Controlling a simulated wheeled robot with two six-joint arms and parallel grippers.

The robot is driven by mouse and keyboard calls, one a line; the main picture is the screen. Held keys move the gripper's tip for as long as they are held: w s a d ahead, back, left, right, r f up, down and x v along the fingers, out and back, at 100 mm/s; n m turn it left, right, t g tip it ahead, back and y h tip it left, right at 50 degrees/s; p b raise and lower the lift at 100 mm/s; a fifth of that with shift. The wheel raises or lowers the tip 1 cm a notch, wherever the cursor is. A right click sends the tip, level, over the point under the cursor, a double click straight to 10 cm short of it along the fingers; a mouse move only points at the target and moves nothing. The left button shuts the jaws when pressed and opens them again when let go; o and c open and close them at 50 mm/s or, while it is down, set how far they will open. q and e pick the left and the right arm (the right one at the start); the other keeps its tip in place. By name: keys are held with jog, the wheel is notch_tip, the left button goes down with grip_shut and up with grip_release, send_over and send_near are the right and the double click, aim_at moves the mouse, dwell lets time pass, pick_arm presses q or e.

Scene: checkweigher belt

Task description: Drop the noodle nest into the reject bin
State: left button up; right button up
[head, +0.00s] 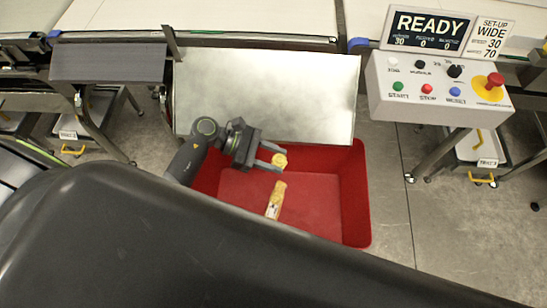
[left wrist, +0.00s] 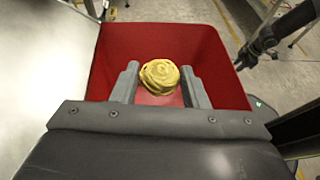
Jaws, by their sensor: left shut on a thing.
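The yellow noodle nest (head: 280,160) is at the fingertips of my left gripper (head: 272,157), over the red reject bin (head: 356,190). In the left wrist view the nest (left wrist: 159,76) shows as a coiled yellow lump between the two grey fingers of the left gripper (left wrist: 158,84), with the bin's red wall (left wrist: 207,50) behind it. The left gripper is shut on the nest. A dark arm part at the upper right of the left wrist view seems to be my right arm; its jaws are too unclear to read.
A yellowish packet (head: 275,200) lies on the bin floor. A pale metal plate (head: 265,95) stands along the bin's far side. The control box (head: 440,92) with a red stop button and a READY display (head: 428,30) is at the right.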

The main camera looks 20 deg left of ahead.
pick_arm(q)
notch_tip(320, 180, down, 6)
jog(key=b, duration=0.3)
jog(key=shift+r, duration=0.25)
jog(key=o, duration=1)
jog(key=shift+o, duration=0.2)
jog(key=shift+a, duration=0.1)
jog(key=b+v, duration=0.3)
jog(key=v, duration=1.4)
jog(key=shift+r, duration=0.15)
